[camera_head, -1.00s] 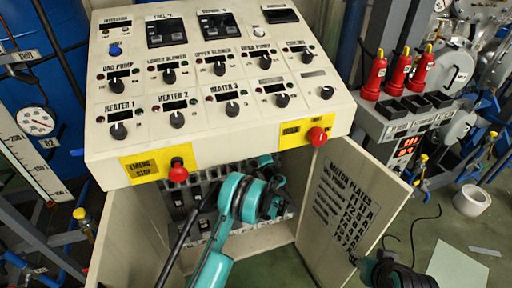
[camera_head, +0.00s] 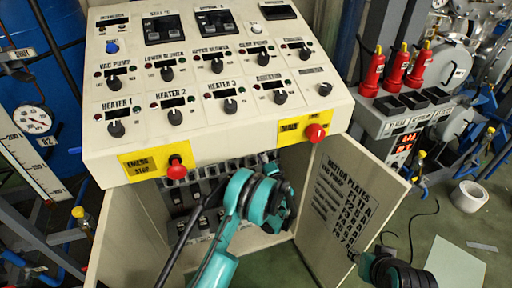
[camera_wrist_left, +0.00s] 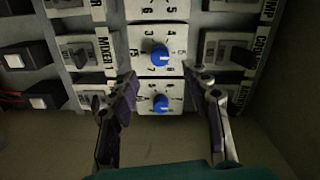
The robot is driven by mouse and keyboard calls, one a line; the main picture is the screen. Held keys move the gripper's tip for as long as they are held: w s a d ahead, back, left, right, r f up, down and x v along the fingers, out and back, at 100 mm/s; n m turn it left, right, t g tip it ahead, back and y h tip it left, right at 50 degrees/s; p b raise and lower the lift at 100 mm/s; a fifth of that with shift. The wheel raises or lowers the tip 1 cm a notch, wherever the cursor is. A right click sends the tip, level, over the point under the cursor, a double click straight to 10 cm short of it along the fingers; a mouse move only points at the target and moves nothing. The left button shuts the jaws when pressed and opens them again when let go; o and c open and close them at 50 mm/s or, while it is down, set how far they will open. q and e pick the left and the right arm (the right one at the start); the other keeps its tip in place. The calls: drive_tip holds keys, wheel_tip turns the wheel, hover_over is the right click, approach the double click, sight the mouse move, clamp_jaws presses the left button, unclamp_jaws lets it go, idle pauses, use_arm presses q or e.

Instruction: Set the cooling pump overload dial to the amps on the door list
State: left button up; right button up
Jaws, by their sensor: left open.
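The open cabinet door (camera_head: 352,205) carries a list headed "MOTOR PLATES"; its rows are too small to read surely. My left arm reaches into the cabinet under the sloped panel, and its fingers are hidden in the head view. In the left wrist view, my left gripper (camera_wrist_left: 163,77) is open, its fingers either side of a column of white dials. An upper blue-knobbed dial (camera_wrist_left: 160,55) and a lower blue-knobbed dial (camera_wrist_left: 160,103) show between or just beyond the fingertips. I cannot tell whether the fingers touch anything. My right gripper (camera_head: 396,272) is at the bottom right, its fingers unclear.
Breaker switches (camera_wrist_left: 75,55) with side labels flank the dials; one label reads "MIXER 1". The sloped control panel (camera_head: 140,95) overhangs the cabinet, with a red emergency stop (camera_head: 176,170) at its front. A black cable hangs by my left arm.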

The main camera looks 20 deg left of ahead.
use_arm(q)
drive_tip(key=shift+v, duration=2.35)
